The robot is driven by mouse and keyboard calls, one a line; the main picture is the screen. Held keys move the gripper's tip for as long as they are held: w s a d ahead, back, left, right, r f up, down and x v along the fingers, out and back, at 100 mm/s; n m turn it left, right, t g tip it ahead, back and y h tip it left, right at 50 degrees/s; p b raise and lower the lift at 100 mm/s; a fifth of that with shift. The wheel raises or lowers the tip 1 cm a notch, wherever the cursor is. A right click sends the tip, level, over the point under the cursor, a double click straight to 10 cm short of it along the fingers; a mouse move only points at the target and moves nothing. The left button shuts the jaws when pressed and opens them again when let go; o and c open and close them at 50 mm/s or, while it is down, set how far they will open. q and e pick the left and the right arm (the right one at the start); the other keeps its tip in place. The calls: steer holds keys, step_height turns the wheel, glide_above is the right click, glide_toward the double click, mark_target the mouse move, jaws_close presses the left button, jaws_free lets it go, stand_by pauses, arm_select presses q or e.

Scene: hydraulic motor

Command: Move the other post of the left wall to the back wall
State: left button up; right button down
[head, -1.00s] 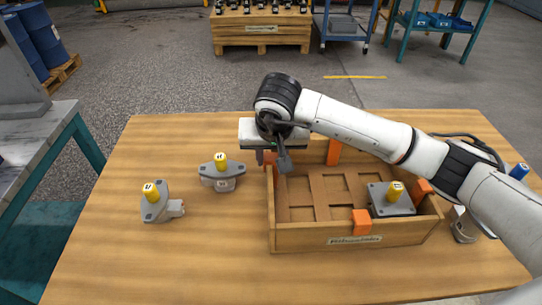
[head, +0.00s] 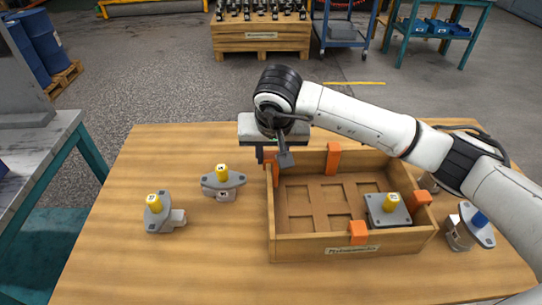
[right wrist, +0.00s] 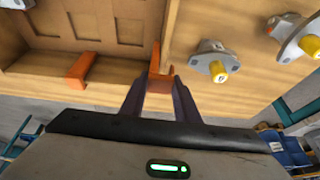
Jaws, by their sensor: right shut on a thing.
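A wooden crate (head: 300,246) stands on the table. My right gripper (head: 268,160) is at the far end of its left wall, shut on an orange post (head: 274,174). The right wrist view shows this post (right wrist: 156,70) between the two fingers (right wrist: 160,92), at the wall's corner. I cannot tell whether it is clear of the wall. Another orange post (head: 333,160) is on the back wall, and it also shows in the right wrist view (right wrist: 80,70). My left gripper is not in view.
Orange posts are also on the front wall (head: 358,232) and right wall (head: 421,198). A yellow-capped motor (head: 378,214) sits inside the crate.

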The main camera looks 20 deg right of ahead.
steer(key=shift+r+p, duration=2)
steer(key=shift+r, duration=2.05)
steer(key=d+m+g+h+p, duration=0.25)
steer(key=d+m+g, duration=0.35)
steer(key=d+m, duration=1.7)
steer(key=shift+s+d+f+n+h, duration=0.15)
steer(key=shift+d+f+n+h, duration=0.05)
steer(key=shift+d+f+n, duration=0.95)
steer(key=shift+s+d+f+n+h, duration=0.15)
steer(key=shift+d+f+n, duration=0.65)
steer(key=shift+d+n, duration=0.4)
step_height(320, 180, down, 3)
steer(key=b, duration=0.3)
steer(key=shift+a+f, duration=0.1)
steer(key=shift+a, duration=0.05)
steer(key=shift+f+b, duration=1)
steer(key=shift+f, duration=1.15)
steer(key=shift+f+b, duration=0.3)
steer(key=shift+f, duration=0.3)
steer(key=c, duration=1.3)
jaws_free()
